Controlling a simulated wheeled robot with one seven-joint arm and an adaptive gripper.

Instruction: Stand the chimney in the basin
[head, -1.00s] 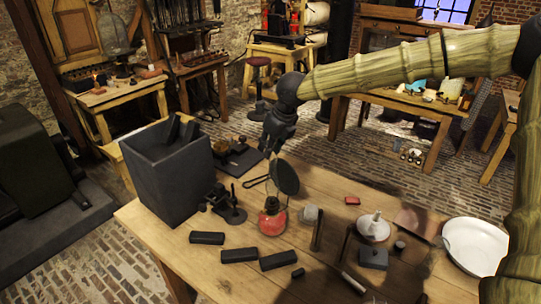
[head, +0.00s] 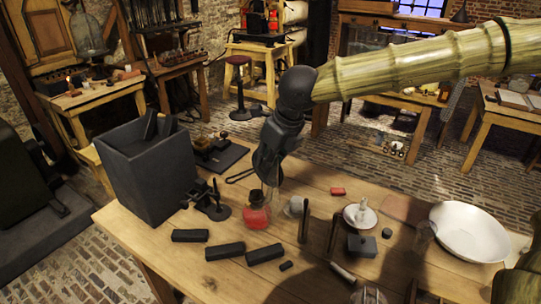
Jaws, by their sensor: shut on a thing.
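My gripper (head: 268,170) points down over the left middle of the workbench, just above the red lamp (head: 256,216). It is shut on what looks like the clear glass chimney (head: 277,203). The chimney is faint and hangs below the fingers, beside or in front of the lamp; I cannot tell whether they touch. The fingertips blend into dark shapes behind them. The white basin (head: 470,238) is a wide, shallow round bowl at the right end of the bench, well apart from my gripper.
A dark open box (head: 150,180) stands at the left. Several black blocks (head: 225,250) lie along the front. A white saucer with a candlestick (head: 361,215), a dark small box (head: 362,246) and upright posts (head: 305,222) stand between my gripper and the basin. A clear glass (head: 424,236) stands by the basin's left rim.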

